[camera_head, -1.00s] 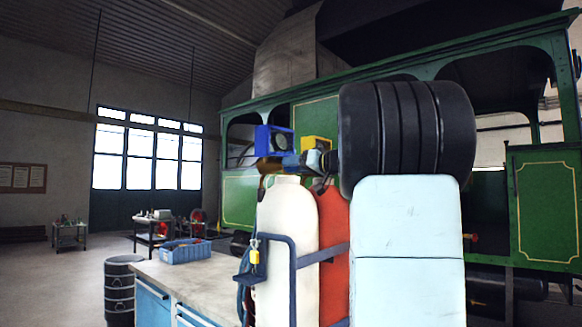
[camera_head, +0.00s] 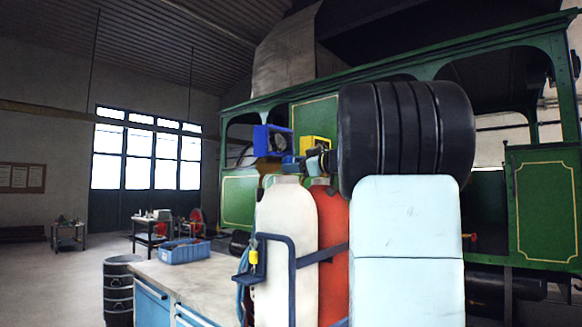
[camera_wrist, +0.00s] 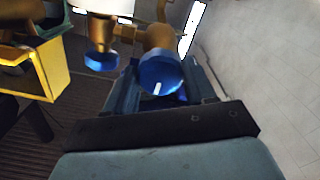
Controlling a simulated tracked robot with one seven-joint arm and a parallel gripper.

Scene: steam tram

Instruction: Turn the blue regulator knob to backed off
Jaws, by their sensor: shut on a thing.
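A round blue knob (camera_wrist: 160,72) with a short white mark sits at the end of a brass fitting in the wrist view. The white mark lies towards the knob's lower edge. My gripper (camera_wrist: 165,84) is shut on this knob, with a finger on either side. A second blue knob (camera_wrist: 101,60) hangs on brass fittings just to the left, outside the fingers. In the head view my gripper (camera_head: 305,162) is small, at the brass fittings under the gauges; the gripped knob is hard to make out there.
A blue-framed gauge (camera_head: 272,141) and a yellow-framed one (camera_head: 316,148) stand above a cream cylinder (camera_head: 284,245) and a red cylinder (camera_head: 331,225). The yellow frame is close on the left in the wrist view (camera_wrist: 52,68). A workbench (camera_head: 185,279) with a blue bin (camera_head: 185,251) is left.

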